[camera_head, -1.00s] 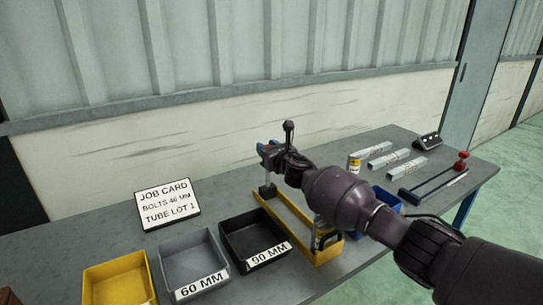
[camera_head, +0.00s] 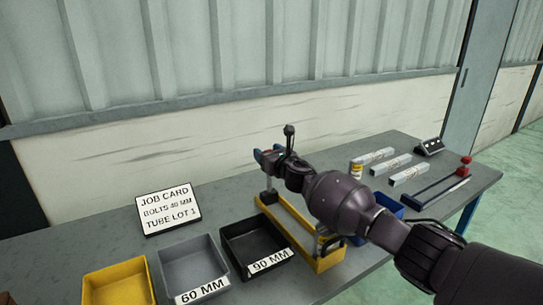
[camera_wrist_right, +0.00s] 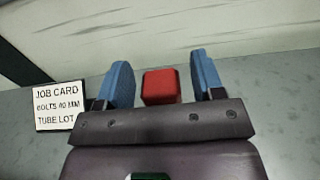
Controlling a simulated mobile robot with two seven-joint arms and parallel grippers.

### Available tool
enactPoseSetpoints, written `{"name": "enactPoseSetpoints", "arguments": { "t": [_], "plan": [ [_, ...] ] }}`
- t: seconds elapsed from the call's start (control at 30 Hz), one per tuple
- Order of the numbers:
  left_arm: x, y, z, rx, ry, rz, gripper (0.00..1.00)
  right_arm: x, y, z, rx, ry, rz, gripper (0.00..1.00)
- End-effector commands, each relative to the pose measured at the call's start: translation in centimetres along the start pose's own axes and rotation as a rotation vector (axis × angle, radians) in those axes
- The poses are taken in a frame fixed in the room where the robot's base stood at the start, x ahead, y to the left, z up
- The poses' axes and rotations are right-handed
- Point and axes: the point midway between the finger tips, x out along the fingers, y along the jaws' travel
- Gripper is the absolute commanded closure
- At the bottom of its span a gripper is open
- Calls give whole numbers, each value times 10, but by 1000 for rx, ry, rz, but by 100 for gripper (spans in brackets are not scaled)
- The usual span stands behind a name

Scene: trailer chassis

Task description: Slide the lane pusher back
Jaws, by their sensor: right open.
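In the head view my right gripper (camera_head: 266,158) is above the far end of a long yellow lane frame (camera_head: 294,238). A dark post (camera_head: 269,192) stands at that end, just below the gripper. In the right wrist view a red block (camera_wrist_right: 161,86), apparently the pusher's knob, sits between the two blue fingers of the right gripper (camera_wrist_right: 162,82). A narrow gap shows on each side of it, so the fingers are open and not clamped on it. My left gripper is not in view.
A black 90 MM bin (camera_head: 243,241), a grey 60 MM bin (camera_head: 186,261) and a yellow bin (camera_head: 122,285) stand left of the lane. A job card (camera_head: 168,208) stands behind them. Pale tubes (camera_head: 409,173) and a red-knobbed blue tool (camera_head: 438,186) lie right.

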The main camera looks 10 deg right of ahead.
Motion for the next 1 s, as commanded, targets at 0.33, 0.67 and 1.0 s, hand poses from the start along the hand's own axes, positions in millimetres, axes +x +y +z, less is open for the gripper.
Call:
{"name": "enactPoseSetpoints", "arguments": {
  "t": [0.33,0.67,1.0],
  "plan": [
    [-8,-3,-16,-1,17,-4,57,-39,-1,6,-4,-3,0,38],
    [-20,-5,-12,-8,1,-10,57,-88,0,3,-2,-2,0,38],
    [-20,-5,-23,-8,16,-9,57,-107,0,1,0,-1,1,38]
  ]
}}
